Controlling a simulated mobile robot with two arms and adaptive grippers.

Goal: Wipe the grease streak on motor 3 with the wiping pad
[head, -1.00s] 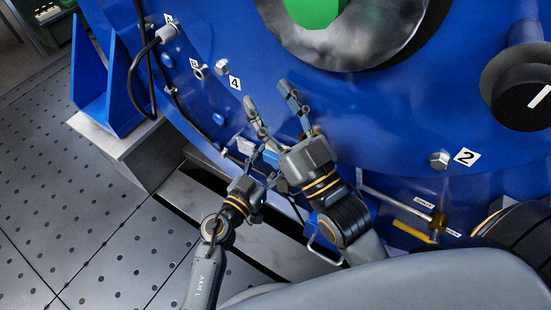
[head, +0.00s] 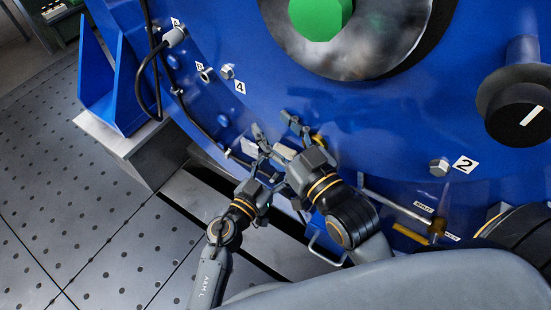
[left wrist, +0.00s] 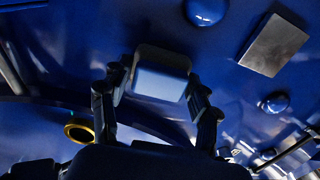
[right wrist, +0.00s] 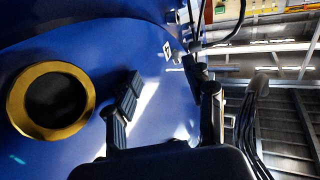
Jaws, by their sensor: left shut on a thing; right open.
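A blue motor housing (head: 400,130) fills most of the head view. I see labels 2 and 4 on it, but no label 3. I cannot make out a grease streak; a dull patch on the metal face may only be reflection. My left gripper (head: 276,160) is shut on a pale block, likely the wiping pad (left wrist: 160,75), close to the lower housing. In the head view the pad is partly hidden among the fingers. My right gripper (head: 274,126) is open and empty just beside it. Its spread fingers (right wrist: 165,95) face the blue surface.
A brass-rimmed port (right wrist: 50,100) lies left of my right fingers. A metal plate (left wrist: 273,45) and bolt heads sit on the housing near the pad. A black knob (head: 522,108), a green hub (head: 320,18) and cables (head: 155,75) stand out. Perforated floor (head: 80,210) is clear at left.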

